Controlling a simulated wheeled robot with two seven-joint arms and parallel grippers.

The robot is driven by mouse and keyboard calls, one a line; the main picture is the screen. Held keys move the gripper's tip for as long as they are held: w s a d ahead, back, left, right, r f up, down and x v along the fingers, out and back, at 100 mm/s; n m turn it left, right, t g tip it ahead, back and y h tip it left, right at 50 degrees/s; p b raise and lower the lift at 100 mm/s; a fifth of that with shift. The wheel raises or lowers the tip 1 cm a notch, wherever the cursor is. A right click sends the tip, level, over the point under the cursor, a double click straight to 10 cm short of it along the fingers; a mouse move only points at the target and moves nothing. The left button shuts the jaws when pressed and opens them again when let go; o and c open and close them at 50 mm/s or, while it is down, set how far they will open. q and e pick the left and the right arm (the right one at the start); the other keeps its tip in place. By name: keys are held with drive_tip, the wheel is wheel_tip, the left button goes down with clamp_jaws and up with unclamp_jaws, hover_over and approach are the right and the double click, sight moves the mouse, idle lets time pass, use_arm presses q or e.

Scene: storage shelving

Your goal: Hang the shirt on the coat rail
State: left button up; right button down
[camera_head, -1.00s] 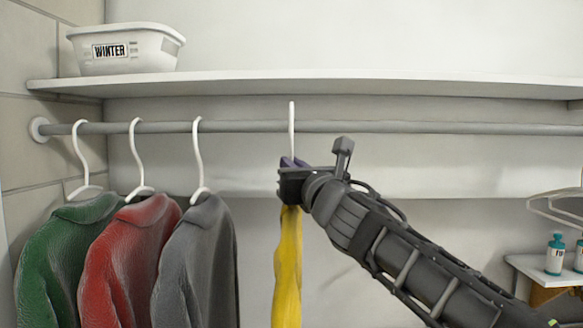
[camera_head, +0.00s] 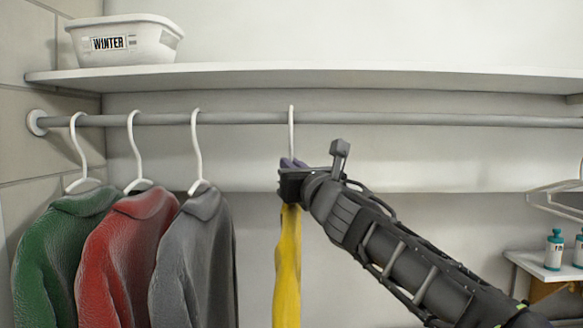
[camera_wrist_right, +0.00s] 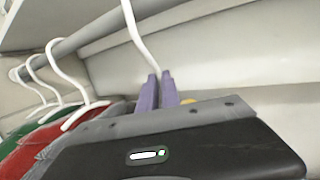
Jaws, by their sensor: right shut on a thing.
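The yellow shirt (camera_head: 287,268) hangs edge-on below my right gripper (camera_head: 291,164) in the head view. The gripper is shut on the shirt's white hanger (camera_head: 291,128), whose hook rises above the purple fingers. The hook's top overlaps the grey coat rail (camera_head: 420,121) in the head view; I cannot tell whether it touches the rail. In the right wrist view the white hook (camera_wrist_right: 136,35) runs up from the purple fingers (camera_wrist_right: 159,90) and crosses the top edge, so its tip is hidden. My left gripper is not in view.
Green (camera_head: 55,240), red (camera_head: 120,250) and grey (camera_head: 195,255) garments hang on the rail at the left. A shelf (camera_head: 330,76) with a white WINTER bin (camera_head: 150,42) runs above. The rail right of the hook is clear.

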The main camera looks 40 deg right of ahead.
drive_tip(key=c, duration=1.5)
unclamp_jaws()
drive_tip(key=v, duration=0.7)
drive_tip(key=shift+s+b, duration=0.35)
drive_tip(key=shift+b, duration=0.05)
drive_tip(key=shift+a+f, duration=0.1)
drive_tip(key=shift+a, duration=0.05)
